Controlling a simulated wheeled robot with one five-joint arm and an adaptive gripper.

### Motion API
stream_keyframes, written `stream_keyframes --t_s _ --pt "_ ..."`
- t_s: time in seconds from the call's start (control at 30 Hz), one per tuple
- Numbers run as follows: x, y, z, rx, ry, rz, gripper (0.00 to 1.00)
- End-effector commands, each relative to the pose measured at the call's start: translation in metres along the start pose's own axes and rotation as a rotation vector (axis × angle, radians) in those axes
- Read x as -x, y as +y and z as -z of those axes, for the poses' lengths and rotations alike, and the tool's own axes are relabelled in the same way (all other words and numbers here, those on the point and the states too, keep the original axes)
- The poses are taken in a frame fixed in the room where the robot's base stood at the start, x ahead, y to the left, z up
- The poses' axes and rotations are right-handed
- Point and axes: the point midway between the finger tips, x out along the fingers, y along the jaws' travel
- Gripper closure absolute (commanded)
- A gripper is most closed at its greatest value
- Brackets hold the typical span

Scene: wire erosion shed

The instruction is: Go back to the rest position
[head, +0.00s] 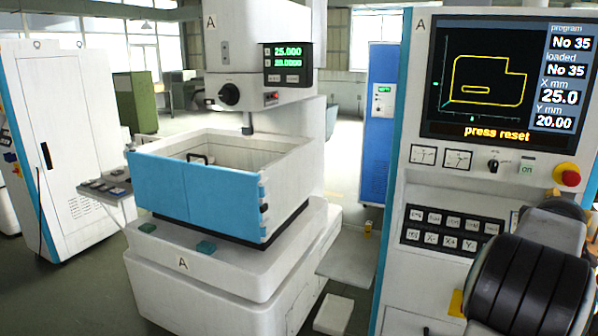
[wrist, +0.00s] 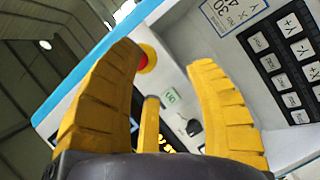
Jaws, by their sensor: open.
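My gripper (wrist: 166,58) shows in the wrist view with its yellow fingers spread wide, open and with nothing between them. The control cabinet (head: 400,200) marked A lies beyond the fingers, tilted in that view. Its red stop button (wrist: 147,58) shows beside the left fingertip, and the key panel (wrist: 285,65) is to the right. In the head view my dark arm covers the cabinet's lower right, and the fingers are mostly hidden. I cannot tell whether they touch the cabinet.
The cabinet screen (head: 500,80) reads "press reset", with program and loaded both No 35. The erosion machine (head: 230,270) marked A stands left of the cabinet, its blue tank front (head: 195,190) upright. A white cabinet (head: 75,130) is at far left. Open floor (head: 80,290) lies in front of it.

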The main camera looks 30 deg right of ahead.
Motion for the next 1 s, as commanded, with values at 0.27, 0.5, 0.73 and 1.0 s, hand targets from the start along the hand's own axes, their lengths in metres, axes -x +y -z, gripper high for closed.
stream_keyframes --t_s 0.27,0.5,0.73,1.0 --pt "0.039 -0.142 -0.06 -0.554 -0.349 0.426 0.51" --pt "0.158 -0.239 -0.092 -0.859 -0.802 0.684 0.51" --pt "0.301 -0.287 -0.05 -0.813 -1.013 0.887 0.51" --pt "0.421 -0.31 -0.008 -0.527 -0.815 1.074 0.51"
